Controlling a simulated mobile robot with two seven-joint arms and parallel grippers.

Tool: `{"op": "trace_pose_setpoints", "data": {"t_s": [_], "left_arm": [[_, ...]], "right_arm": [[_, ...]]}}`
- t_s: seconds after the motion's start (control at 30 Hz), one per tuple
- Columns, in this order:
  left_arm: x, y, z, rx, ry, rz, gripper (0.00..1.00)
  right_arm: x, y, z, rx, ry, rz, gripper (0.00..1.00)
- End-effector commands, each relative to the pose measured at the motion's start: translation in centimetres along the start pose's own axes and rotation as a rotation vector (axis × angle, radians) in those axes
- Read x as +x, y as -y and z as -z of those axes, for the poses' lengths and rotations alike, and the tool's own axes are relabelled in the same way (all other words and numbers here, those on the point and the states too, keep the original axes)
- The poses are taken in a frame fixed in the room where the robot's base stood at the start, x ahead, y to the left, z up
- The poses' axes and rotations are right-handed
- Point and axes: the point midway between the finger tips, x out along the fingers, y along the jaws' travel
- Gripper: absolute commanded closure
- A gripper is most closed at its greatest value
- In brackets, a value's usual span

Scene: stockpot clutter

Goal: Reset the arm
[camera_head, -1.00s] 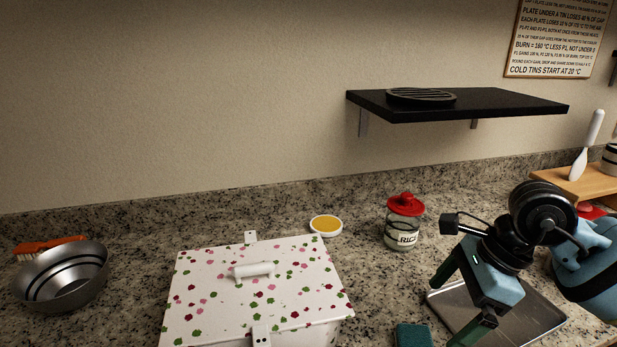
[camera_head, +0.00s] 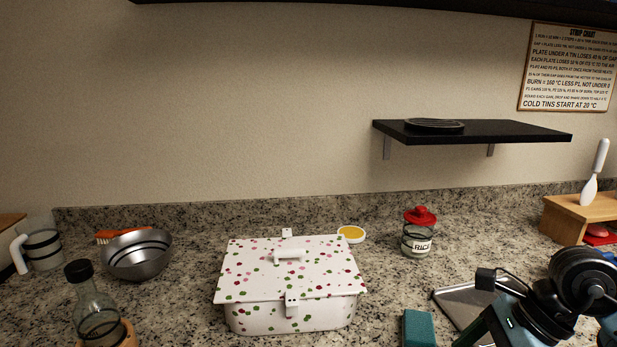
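My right arm shows at the lower right in the head view, over the metal tray (camera_head: 462,300) on the granite counter. Its wrist and blue-grey gripper body are visible, but the fingertips are cut off by the bottom edge, so its opening is hidden. It appears apart from the white spotted box (camera_head: 290,313), which stands closed with its lid on in the middle of the counter. My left gripper is out of view.
A teal sponge (camera_head: 419,328) lies left of the tray. The rice jar (camera_head: 418,238), yellow-topped dish (camera_head: 351,233), metal bowl (camera_head: 137,255), glass bottle (camera_head: 95,310) and mug (camera_head: 43,250) stand around the box. A black shelf (camera_head: 490,131) overhangs the back right.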

Motion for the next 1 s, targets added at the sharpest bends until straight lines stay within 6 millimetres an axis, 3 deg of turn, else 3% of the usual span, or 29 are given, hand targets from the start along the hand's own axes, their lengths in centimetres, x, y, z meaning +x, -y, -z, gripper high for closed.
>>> {"op": "trace_pose_setpoints", "data": {"t_s": [0.27, 0.4, 0.6, 0.77, 0.87, 1.0], "left_arm": [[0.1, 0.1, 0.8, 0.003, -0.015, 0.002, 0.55], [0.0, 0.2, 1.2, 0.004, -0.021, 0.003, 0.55], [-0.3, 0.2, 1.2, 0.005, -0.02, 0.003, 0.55], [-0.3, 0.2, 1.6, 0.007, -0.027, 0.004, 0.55], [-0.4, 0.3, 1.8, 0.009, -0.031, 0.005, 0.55], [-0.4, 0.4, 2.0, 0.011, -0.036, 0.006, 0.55]], "right_arm": [[5.1, -4.6, -5.1, 0.183, 0.378, -0.293, 0.0], [6.6, -6.6, -8.0, 0.396, 0.64, -0.488, 0.0], [7.4, -6.5, -10.0, 0.853, 1.015, -0.744, 0.0], [9.1, -4.3, -7.9, 1.315, 1.265, -0.893, 0.0], [11.3, -3.0, -4.9, 1.641, 1.392, -0.953, 0.0], [16.1, -2.7, 1.2, 2.143, 1.522, -0.982, 0.0]]}}
